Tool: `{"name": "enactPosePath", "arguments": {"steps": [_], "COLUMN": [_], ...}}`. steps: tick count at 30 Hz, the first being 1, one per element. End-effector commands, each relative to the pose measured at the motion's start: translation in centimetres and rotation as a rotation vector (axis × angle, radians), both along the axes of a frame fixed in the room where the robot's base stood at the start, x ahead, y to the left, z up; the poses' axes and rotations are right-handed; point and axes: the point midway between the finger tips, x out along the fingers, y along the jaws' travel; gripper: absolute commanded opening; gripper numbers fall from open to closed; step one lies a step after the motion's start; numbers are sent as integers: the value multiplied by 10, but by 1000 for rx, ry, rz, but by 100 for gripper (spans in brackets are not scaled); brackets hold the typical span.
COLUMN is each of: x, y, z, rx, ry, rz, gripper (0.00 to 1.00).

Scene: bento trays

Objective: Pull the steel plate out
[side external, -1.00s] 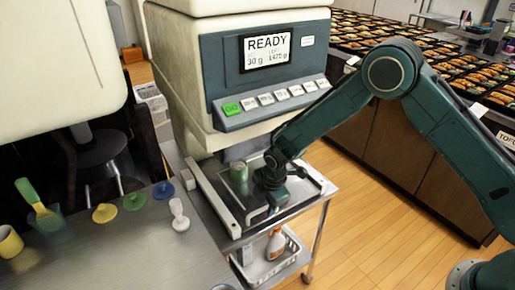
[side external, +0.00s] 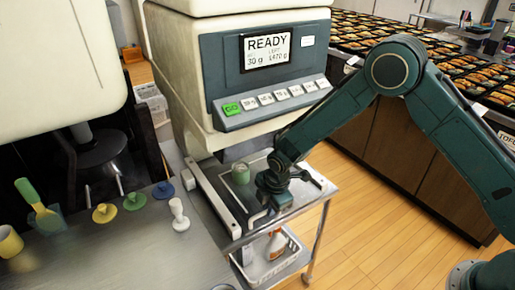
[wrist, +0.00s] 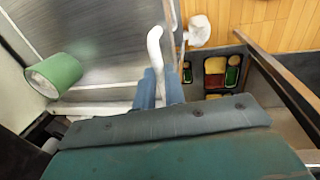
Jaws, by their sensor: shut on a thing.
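The steel plate (wrist: 105,35) is a flat grey metal sheet at the upper left of the wrist view. A pale bent bar handle (wrist: 155,45) stands at its edge; it also shows in the side view (side external: 257,218). My gripper (wrist: 158,84) has its blue fingers shut on this handle. In the side view my gripper (side external: 270,204) is low over the cart below the machine, and my wrist hides part of the plate. A green cylinder (side external: 240,173) stands behind it, and the wrist view shows it at left (wrist: 55,75).
The machine (side external: 260,70) with a READY screen overhangs the cart (side external: 308,208). A white rail (side external: 212,198) runs left of the plate. A basket (side external: 270,262) with a bottle sits on the lower shelf. Floor is clear to the right.

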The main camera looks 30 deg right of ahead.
Motion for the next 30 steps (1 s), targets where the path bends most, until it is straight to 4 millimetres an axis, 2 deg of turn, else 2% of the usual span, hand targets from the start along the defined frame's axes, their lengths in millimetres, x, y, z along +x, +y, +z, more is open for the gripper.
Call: {"name": "enactPosePath", "arguments": {"steps": [11, 30], "x": [-59, -197], "y": [0, 0], "z": [1, 1], "rx": [-2, -1], "ry": [3, 2], "rz": [4, 5], "gripper": [0, 0]}}
